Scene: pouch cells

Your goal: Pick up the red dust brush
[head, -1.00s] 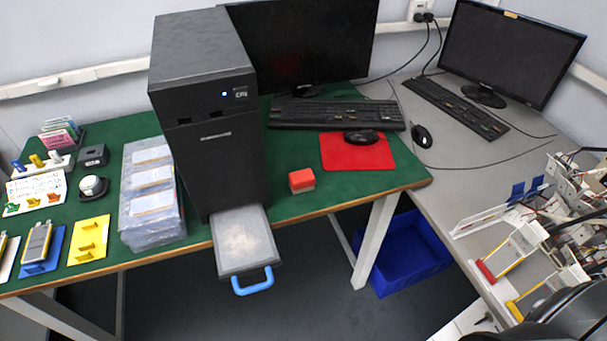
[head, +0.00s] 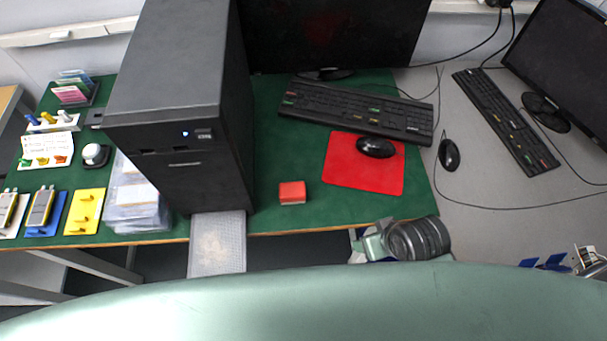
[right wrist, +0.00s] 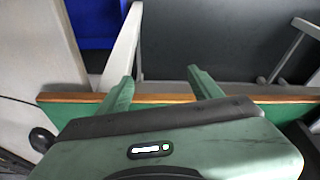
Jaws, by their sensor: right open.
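The red dust brush (head: 292,192) is a small red block with a paler lower part. It lies on the green desk top near the front edge, between the black tower and the red mouse mat. It does not show in the right wrist view. My right gripper (right wrist: 161,84) is open and empty, its two green fingers apart over the desk's wooden front edge. In the head view, part of my right arm shows at the desk edge, to the right of and below the brush. My left gripper is not in view.
The black tower (head: 175,120) stands left of the brush, with a grey tray (head: 217,245) jutting out below it. The red mat (head: 340,165) carries a black mouse (head: 376,147), with a keyboard (head: 350,108) behind. The desk around the brush is clear.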

